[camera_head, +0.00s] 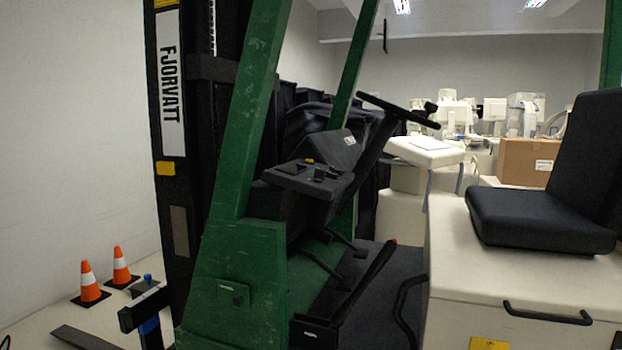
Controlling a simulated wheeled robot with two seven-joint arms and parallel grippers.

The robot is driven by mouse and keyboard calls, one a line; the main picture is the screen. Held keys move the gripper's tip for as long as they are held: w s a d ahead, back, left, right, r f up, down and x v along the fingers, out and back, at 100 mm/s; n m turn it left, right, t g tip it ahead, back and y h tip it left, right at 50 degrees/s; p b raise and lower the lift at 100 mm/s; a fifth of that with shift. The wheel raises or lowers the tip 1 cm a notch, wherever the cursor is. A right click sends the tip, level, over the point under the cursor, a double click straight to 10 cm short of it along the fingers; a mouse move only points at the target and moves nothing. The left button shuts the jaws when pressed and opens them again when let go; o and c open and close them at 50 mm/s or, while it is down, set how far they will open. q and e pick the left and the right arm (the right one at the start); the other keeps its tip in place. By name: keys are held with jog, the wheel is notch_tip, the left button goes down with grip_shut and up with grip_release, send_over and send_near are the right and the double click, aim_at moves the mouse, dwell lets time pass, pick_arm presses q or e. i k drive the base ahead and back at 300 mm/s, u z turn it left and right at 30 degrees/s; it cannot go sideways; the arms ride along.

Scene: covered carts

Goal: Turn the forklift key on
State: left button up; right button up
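The forklift has a green frame (237,260) and a dark mast (172,200) labelled FJORVATT. Its dark dashboard (290,180) is near the middle of the head view, left of the steering wheel (398,109). Several small black knobs or levers (322,174) and a small yellow part (309,160) stand on the dashboard. The key is too small to tell apart from these, so I cannot see whether it is turned. Neither of my grippers can be made out in this view.
A black seat (540,217) sits on a cream body (520,276) at right. Two orange cones (88,280) stand at lower left. A cardboard box (525,162) and white equipment are behind. The dark footwell floor (345,285) looks open.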

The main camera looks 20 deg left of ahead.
aim_at(320, 174)
jog(key=u, duration=0.2)
jog(key=i, duration=0.85)
jog(key=u, duration=0.7)
